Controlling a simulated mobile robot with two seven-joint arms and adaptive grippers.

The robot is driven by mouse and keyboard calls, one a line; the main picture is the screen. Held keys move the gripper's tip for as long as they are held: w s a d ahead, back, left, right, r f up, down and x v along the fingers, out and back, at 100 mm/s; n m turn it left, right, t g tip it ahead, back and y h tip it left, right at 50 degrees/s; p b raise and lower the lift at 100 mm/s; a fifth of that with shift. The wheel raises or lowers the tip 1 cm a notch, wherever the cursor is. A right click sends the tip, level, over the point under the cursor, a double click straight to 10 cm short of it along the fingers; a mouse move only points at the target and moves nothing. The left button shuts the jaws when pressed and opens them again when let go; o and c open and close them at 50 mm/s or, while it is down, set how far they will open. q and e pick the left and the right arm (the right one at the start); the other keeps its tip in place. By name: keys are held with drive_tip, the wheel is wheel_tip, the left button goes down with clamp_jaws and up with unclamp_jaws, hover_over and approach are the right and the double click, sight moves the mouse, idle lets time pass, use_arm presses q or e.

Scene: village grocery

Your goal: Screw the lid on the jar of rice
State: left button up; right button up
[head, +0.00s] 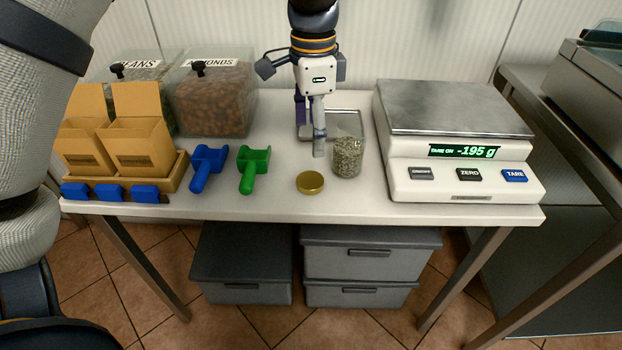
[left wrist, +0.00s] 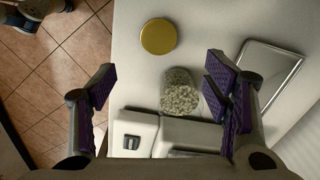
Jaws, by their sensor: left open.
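The jar (head: 347,158) is clear glass, filled with small pale greenish grains. It stands upright and open on the white table, left of the scale. The gold lid (head: 310,182) lies flat on the table in front and to the left of the jar, apart from it. My left gripper (head: 312,142) points down just left of the jar, open and empty. In the left wrist view the jar (left wrist: 181,93) shows between the spread fingers (left wrist: 160,88), closer to the right one, and the lid (left wrist: 158,36) lies beyond them. My right gripper is not in view.
A scale (head: 455,150) reading -195 g stands close right of the jar. A metal tray (head: 348,118) lies behind it. Green (head: 253,168) and blue (head: 207,166) scoops, cardboard boxes (head: 138,146) and an almond bin (head: 215,100) stand left. The table's front edge is close to the lid.

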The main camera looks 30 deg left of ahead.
use_arm(q)
hover_over(312, 179)
wheel_tip(312, 179, down, 6)
drive_tip(key=shift+w+r, duration=0.1)
drive_tip(key=shift+r, duration=0.1)
wheel_tip(312, 179, down, 5)
drive_tip(key=shift+f+b, duration=0.1)
drive_tip(key=shift+b, duration=0.2)
drive_tip(key=c, duration=0.8)
